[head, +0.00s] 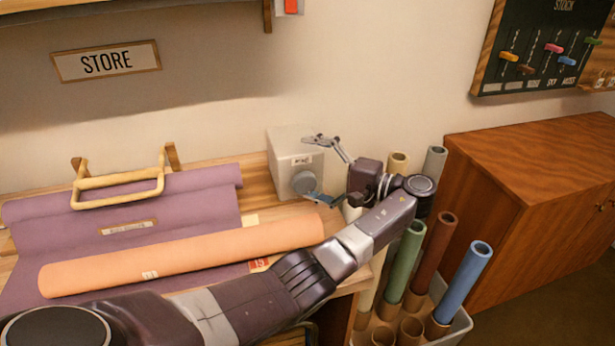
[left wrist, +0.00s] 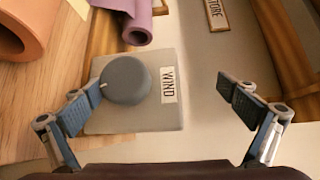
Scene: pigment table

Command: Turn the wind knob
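The wind knob (head: 306,182) is a round grey knob on the front of a pale box (head: 287,152) at the back of the table. In the left wrist view the knob (left wrist: 126,80) sits on the box's plate (left wrist: 165,119) beside a label reading WIND (left wrist: 168,85). My left gripper (head: 318,168) is open in front of the box, with its fingers spread wide. In the left wrist view one finger of the gripper (left wrist: 158,102) overlaps the knob's left edge; I cannot tell whether it touches. The other finger is well to the right. My right gripper is not in view.
An orange roll (head: 185,257) lies across the table over purple material (head: 175,215). A wooden handle frame (head: 118,188) stands at the left. A bin with several upright coloured tubes, including a blue one (head: 464,280), is at the right, beside a wooden cabinet (head: 540,190).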

